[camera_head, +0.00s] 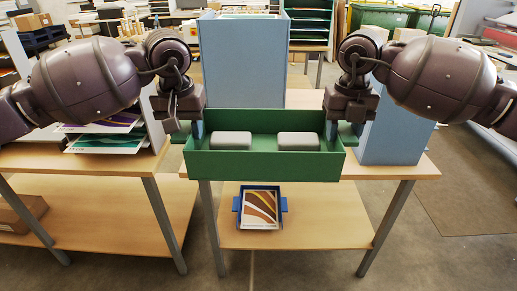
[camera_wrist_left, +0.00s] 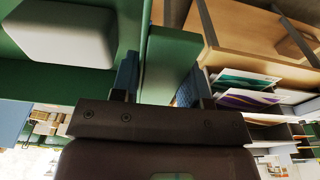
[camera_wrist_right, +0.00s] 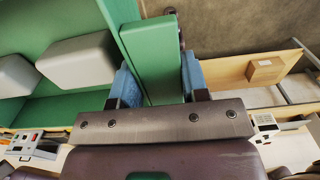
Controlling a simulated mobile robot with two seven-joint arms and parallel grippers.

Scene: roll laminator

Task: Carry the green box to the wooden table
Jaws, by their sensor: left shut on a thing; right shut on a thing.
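The green box (camera_head: 262,167) is a long open tray holding two grey blocks (camera_head: 231,140) (camera_head: 298,141). It looks level. My left gripper (camera_head: 197,130) is shut on the tab at its left end; the tab lies between the fingers in the left wrist view (camera_wrist_left: 158,80). My right gripper (camera_head: 334,132) is shut on the right-end tab, also seen in the right wrist view (camera_wrist_right: 158,80). Behind and below the box is a wooden table (camera_head: 412,172); the box hides its front edge. I cannot tell whether they touch.
A tall blue-grey panel (camera_head: 242,60) and a lower one (camera_head: 395,135) stand on the table. A blue tray (camera_head: 283,205) with a striped print lies on its lower shelf. Another wood-topped table (camera_head: 90,162) with prints stands at left. Floor at right is clear.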

